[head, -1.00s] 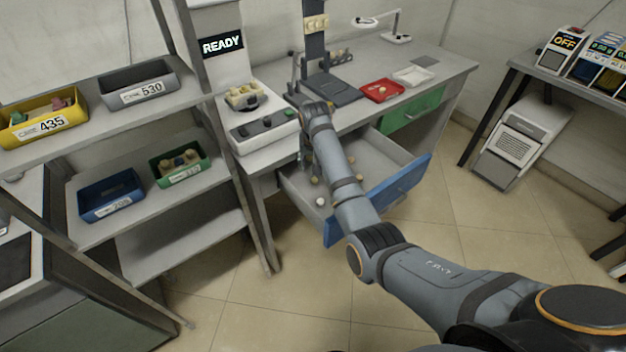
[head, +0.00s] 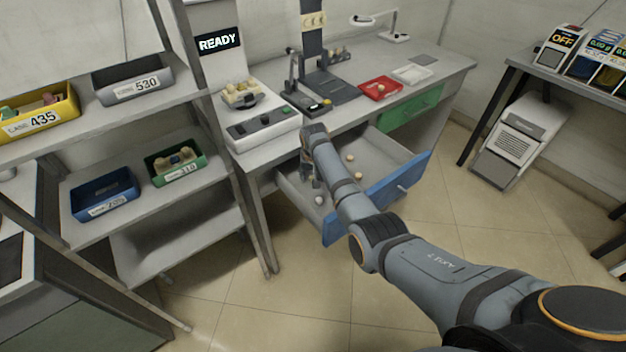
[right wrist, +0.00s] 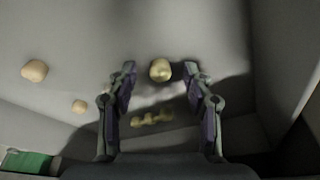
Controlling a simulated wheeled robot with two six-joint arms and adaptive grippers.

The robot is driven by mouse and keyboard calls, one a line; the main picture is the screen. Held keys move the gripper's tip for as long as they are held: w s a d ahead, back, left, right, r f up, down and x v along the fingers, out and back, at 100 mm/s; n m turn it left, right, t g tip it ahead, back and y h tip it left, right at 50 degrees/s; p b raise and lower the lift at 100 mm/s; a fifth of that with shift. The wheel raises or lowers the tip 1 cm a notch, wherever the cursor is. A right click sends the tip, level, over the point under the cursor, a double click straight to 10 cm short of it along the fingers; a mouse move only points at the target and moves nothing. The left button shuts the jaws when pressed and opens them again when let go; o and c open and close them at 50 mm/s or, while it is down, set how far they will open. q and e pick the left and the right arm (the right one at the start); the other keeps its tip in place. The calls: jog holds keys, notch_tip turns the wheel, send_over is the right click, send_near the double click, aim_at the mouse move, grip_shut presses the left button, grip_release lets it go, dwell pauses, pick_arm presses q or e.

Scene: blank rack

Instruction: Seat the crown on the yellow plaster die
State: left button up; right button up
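My right gripper (head: 311,180) reaches down into the open drawer (head: 376,152). In the right wrist view its fingers (right wrist: 160,100) are apart and empty. A small rounded cream piece (right wrist: 160,69) lies just beyond and between the fingertips. A row of joined cream teeth (right wrist: 152,119) lies between the fingers, lower in that view. Two more cream pieces, a larger one (right wrist: 34,70) and a smaller one (right wrist: 79,106), lie to the left. I cannot tell which piece is the crown. A yellowish plaster model (head: 241,93) sits on the white machine. My left gripper is out of view.
The drawer's blue front (head: 378,200) stands out from the bench. A red tray (head: 381,89) with a cream piece and a white tray (head: 412,74) lie on the bench. Labelled bins, including the green one (head: 176,163), stand on the left shelves. A READY screen (head: 219,41) shows behind the machine.

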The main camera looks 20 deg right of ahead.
jog(key=c, duration=0.7)
jog(key=shift+c, duration=0.3)
jog(key=shift+r, duration=0.1)
